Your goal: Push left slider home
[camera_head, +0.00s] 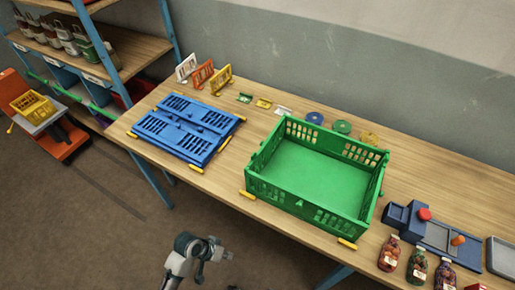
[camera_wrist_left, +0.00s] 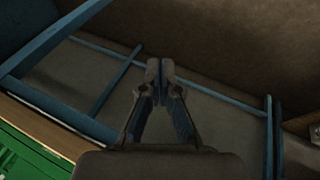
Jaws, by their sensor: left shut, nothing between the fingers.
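No part is plainly recognisable as the left slider. Small yellow pieces lie at the front corners of the open green crate (camera_head: 315,175), one at its left corner (camera_head: 247,195) and one at its right corner (camera_head: 347,243); whether either slides cannot be told. My left gripper (camera_head: 226,255) is in front of the table, over the floor, apart from the crate. In the left wrist view its fingers (camera_wrist_left: 160,70) are together with nothing between them. My right gripper is not in view.
A blue folded crate (camera_head: 187,128) lies on the wooden table (camera_head: 235,160). To the right stand jars (camera_head: 389,253) and a blue-grey fixture (camera_head: 435,233) with a red knob (camera_head: 425,214). A shelf (camera_head: 130,45) stands back left. The floor before the table is clear.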

